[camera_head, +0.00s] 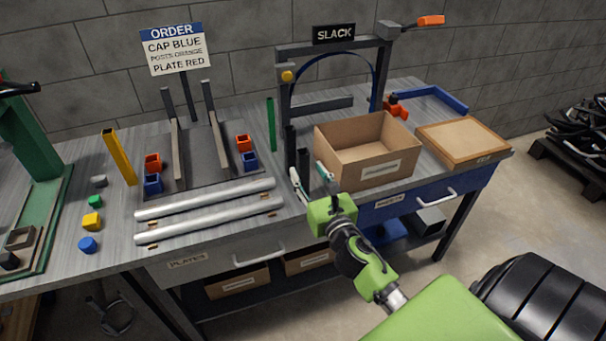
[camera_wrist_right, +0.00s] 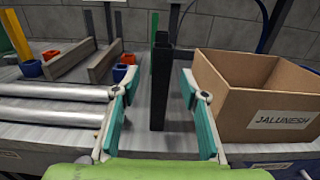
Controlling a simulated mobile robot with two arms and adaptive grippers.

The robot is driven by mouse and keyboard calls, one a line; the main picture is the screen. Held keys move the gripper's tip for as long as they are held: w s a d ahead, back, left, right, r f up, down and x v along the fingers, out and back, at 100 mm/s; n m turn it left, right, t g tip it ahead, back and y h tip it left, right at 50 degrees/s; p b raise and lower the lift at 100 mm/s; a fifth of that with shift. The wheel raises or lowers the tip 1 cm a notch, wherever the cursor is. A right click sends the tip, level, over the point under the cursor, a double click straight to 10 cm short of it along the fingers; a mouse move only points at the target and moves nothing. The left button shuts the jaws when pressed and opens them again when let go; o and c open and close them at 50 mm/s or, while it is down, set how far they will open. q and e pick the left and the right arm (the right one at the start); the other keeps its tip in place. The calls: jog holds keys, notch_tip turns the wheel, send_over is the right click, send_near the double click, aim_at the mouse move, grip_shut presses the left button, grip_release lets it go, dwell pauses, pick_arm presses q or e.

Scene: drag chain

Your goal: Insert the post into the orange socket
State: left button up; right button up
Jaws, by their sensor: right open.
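Black upright posts stand on the bench left of the cardboard box; the nearer one (camera_head: 303,162) also shows in the right wrist view (camera_wrist_right: 158,92). My right gripper (camera_head: 311,178) is open, with its teal fingers on either side of the nearer post in the wrist view (camera_wrist_right: 157,92). I cannot tell whether they touch it. One orange socket (camera_head: 153,163) sits left of the grey rails, above a blue socket (camera_head: 152,184). Another orange socket (camera_head: 243,143) sits right of the rails, near a blue one (camera_head: 249,161). My left gripper is not in view.
The cardboard box (camera_head: 395,135) stands right of the gripper. Two silver tubes (camera_head: 205,198) lie to its left. A yellow post (camera_head: 119,158), a green post (camera_head: 271,125) and the dark SLACK frame (camera_head: 284,100) stand upright. Small coloured blocks lie at left. An order sign (camera_head: 175,50) stands behind.

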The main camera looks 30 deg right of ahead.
aim_at(305, 167)
jog(key=x, duration=0.5)
jog(key=shift+d+f+p, duration=0.1)
jog(key=shift+f+p, duration=0.25)
grip_shut()
jog(key=shift+r, duration=0.1)
